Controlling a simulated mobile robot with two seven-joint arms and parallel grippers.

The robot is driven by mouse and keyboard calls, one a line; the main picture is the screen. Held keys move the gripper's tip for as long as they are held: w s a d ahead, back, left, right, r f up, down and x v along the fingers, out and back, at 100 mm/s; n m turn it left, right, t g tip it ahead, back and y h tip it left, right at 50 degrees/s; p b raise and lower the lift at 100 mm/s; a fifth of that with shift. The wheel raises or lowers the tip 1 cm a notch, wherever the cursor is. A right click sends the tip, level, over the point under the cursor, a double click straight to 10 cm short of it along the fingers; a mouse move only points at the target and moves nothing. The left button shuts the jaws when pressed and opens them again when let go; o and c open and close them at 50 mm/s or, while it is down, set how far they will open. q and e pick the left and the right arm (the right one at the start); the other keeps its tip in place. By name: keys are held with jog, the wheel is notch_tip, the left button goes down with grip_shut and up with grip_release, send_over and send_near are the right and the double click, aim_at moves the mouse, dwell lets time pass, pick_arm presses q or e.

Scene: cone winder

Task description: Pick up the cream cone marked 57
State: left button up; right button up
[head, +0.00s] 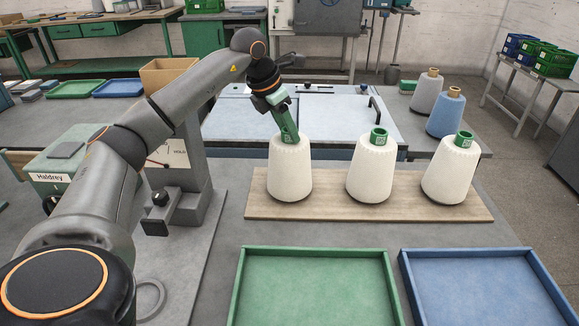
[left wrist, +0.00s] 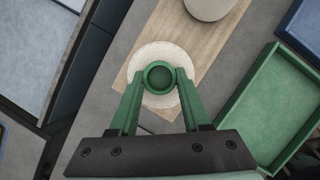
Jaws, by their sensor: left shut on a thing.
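Three cream cones with green tube tops stand upright on a wooden board (head: 330,207): a left cone (head: 289,172), a middle cone (head: 370,172) and a right cone (head: 449,173). The middle and right tubes show small white labels, too small to read. I cannot tell which cone is marked 57. My left gripper (head: 289,137) points down onto the left cone and hides most of its tube top. In the left wrist view its green fingers (left wrist: 160,79) are shut on that cone's round green tube, with the cream yarn (left wrist: 150,53) below. My right gripper is not in view.
A green tray (head: 316,252) and a blue tray (head: 480,254) lie in front of the board. A grey cone (head: 426,94) and a blue cone (head: 445,116) stand behind at the right. A scale marked Haldrey (head: 60,177) stands left of the board.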

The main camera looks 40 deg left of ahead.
pick_arm(q)
grip_shut()
jog(key=shift+r, duration=0.1)
